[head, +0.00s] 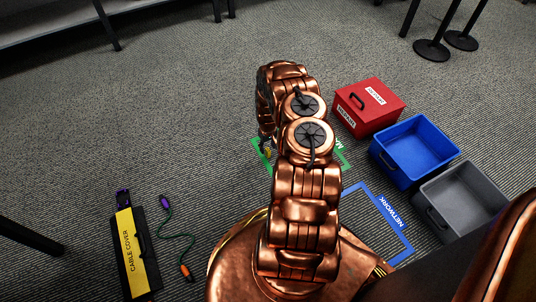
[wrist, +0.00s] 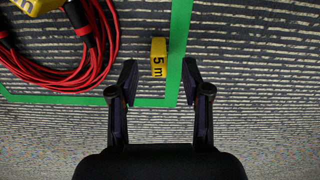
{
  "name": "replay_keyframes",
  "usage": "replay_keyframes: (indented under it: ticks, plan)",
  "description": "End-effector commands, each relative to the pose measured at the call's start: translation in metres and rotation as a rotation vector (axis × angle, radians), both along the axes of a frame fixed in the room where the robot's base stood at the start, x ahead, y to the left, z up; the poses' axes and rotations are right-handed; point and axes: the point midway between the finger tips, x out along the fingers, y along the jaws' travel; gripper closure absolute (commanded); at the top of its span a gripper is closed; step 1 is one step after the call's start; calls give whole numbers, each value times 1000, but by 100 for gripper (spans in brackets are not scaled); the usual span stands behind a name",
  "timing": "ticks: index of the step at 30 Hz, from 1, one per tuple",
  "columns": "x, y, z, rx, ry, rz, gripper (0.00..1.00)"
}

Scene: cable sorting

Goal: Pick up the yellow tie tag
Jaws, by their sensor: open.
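The yellow tie tag (wrist: 158,57), marked "5 m", lies on the carpet in the wrist view. It is beside the inner edge of the green taped outline (wrist: 176,60). My gripper (wrist: 157,68) is open and empty, with its two dark fingers pointing toward the tag. The tag shows between the lines of the fingertips, slightly ahead of them. I cannot tell how high the fingers are above the floor. In the head view my copper arm covers most of the green outline, and the tag cannot be made out clearly there.
A coiled red cable (wrist: 80,55) with dark connectors lies left of the tag. In the head view a red box (head: 369,106), blue bin (head: 455,153) and grey bin (head: 428,199) stand right. A blue outline (head: 403,247), green cable (head: 187,236) and cable cover (head: 129,252) lie on the floor.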

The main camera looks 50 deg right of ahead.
Motion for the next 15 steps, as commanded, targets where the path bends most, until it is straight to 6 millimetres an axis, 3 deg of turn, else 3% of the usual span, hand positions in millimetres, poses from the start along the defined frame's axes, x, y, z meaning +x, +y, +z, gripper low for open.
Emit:
replay_keyframes:
  ticks: [7,15]
  plan:
    - [0,-2,-36,-1,-2,1,52]
    - [0,-2,-38,0,-1,0,52]
